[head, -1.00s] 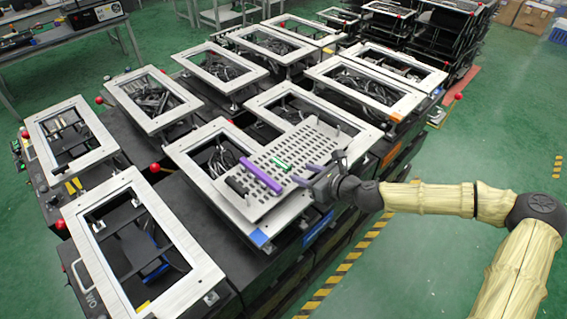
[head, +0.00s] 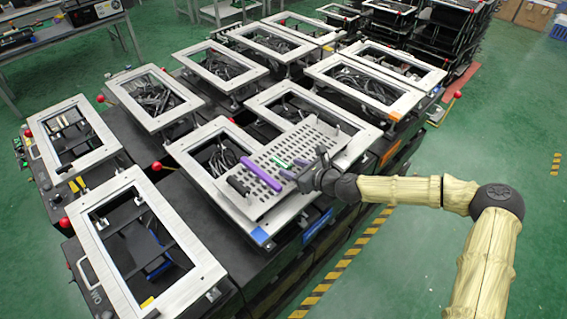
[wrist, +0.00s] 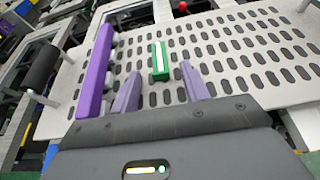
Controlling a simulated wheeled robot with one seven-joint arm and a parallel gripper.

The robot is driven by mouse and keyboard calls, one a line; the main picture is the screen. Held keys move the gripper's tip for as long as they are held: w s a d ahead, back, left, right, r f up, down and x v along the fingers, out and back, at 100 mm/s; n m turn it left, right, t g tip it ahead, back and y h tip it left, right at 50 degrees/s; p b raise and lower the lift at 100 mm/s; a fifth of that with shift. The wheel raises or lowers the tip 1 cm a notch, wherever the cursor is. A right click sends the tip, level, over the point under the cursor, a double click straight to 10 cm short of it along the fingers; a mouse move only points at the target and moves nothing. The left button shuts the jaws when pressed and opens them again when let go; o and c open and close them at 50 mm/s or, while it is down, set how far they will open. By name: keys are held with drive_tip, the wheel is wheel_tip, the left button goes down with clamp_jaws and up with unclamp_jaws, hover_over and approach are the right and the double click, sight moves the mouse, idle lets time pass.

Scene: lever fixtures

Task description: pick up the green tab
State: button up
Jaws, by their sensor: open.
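The green tab (head: 283,163) lies on a light grey slotted plate (head: 315,139). In the wrist view the green tab (wrist: 159,62) is upright in the picture, with a pale strip along its middle. My gripper (head: 294,171) is over the plate, just to the lower right of the tab in the head view. In the wrist view my gripper (wrist: 161,87) is open, its two purple-grey fingers apart, with the tab just beyond the tips and between their lines. Nothing is between the fingers. The height of the fingertips above the plate is hard to tell.
A long purple bar (wrist: 96,72) lies left of the tab, close to the left finger. A black cylinder (wrist: 42,67) is farther left. Thin posts (head: 337,130) stand at the plate's far end. Metal frames (head: 365,85) surround the plate. The plate right of the tab is bare.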

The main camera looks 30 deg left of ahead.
idle(0.3)
clamp_jaws()
idle(0.3)
wheel_tip(320, 180, up, 10)
drive_tip(key=b, duration=0.1)
drive_tip(key=shift+b, duration=0.4)
drive_tip(key=shift+d, duration=0.1)
idle(0.7)
